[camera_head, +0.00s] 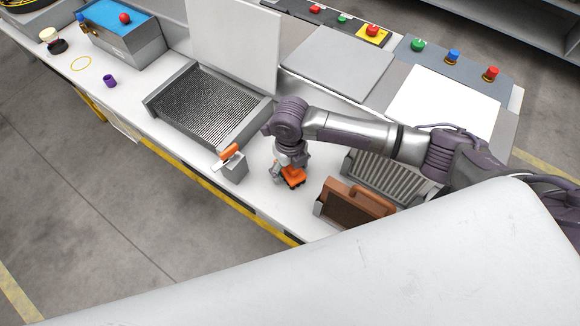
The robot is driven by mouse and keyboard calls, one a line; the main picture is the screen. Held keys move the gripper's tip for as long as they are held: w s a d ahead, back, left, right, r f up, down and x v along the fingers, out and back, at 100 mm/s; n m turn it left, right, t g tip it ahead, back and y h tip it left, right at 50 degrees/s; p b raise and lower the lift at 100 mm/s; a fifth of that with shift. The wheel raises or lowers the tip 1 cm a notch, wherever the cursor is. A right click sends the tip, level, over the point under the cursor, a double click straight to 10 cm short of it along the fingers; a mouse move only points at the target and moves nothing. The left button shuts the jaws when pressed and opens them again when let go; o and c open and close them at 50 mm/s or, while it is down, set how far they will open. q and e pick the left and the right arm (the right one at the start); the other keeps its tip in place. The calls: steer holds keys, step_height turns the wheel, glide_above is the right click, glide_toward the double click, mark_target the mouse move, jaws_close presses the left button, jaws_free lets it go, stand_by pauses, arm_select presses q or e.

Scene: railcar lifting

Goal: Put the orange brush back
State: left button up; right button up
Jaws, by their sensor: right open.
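My right gripper (285,172) points down over the white bench, its jaws open. An orange block-like object with dark parts (293,178), which looks like the orange brush, is right at its fingertips. The gripper partly hides it, and I cannot tell whether the fingers touch it. To its left a small grey holder (235,170) stands near the bench's front edge. A second orange piece, shaped like a handle (229,153), lies tilted on top of the holder. My left gripper is not in view.
A grey tray with a dark ribbed mesh (205,107) stands behind the holder. A brown case with a handle (352,203) and a ribbed grey rack (385,175) are to the right of the gripper.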

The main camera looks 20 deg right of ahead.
step_height(320, 180, up, 12)
steer(key=shift+r+b, duration=0.2)
steer(key=shift+b, duration=0.3)
steer(key=shift+f, duration=0.1)
stand_by(0.5)
